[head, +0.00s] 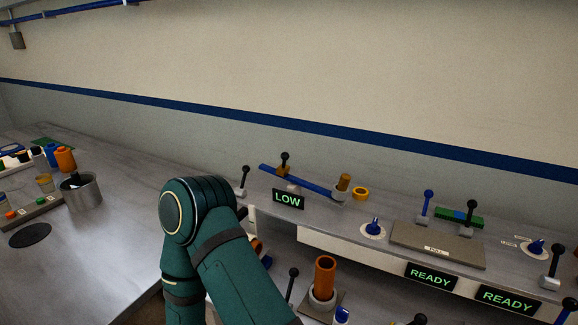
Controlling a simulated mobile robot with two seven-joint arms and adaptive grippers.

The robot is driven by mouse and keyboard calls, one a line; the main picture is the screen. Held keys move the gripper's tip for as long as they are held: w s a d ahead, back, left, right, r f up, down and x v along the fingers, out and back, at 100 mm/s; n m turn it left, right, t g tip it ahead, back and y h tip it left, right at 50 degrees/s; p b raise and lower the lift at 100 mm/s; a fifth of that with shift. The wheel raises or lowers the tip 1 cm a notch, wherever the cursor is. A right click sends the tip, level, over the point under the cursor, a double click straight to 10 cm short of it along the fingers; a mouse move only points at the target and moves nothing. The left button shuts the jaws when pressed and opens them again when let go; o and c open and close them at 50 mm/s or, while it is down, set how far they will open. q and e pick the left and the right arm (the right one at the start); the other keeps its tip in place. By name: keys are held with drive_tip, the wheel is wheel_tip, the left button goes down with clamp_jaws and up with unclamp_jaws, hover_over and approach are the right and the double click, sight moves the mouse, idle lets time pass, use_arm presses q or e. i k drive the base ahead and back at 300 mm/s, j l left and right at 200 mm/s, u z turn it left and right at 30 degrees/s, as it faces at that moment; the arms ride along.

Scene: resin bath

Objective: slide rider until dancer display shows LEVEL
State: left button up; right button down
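The dancer display (288,199) reads LOW in green letters on a black panel at the shelf's front edge. Behind it a blue beam (312,183) slopes down from left to right. The rider, a small orange-brown block (283,172) with a black ball knob on top, sits on the beam left of its middle. The beam's right end is by a grey round base with an orange-brown cylinder (345,182). A dark green arm of mine fills the lower centre, left of and below the display. Neither gripper shows; nothing visible touches the rider.
Black-knobbed levers (245,177) stand left of the beam and further right. A blue dial (374,228), a flat grey plate (437,245) and two READY displays (431,276) lie right. A metal pot (80,191) and bottles stand left. The left counter's middle is clear.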

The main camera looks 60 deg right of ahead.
sight(283, 170)
drive_tip(key=k+z, duration=0.25)
drive_tip(key=k+l+z, duration=0.1)
drive_tip(key=k+z, duration=0.15)
drive_tip(key=j+z, duration=0.1)
drive_tip(key=z, duration=0.8)
drive_tip(key=j+z, duration=0.15)
drive_tip(key=z, duration=0.3)
drive_tip(key=j, duration=0.35)
drive_tip(key=k, duration=0.1)
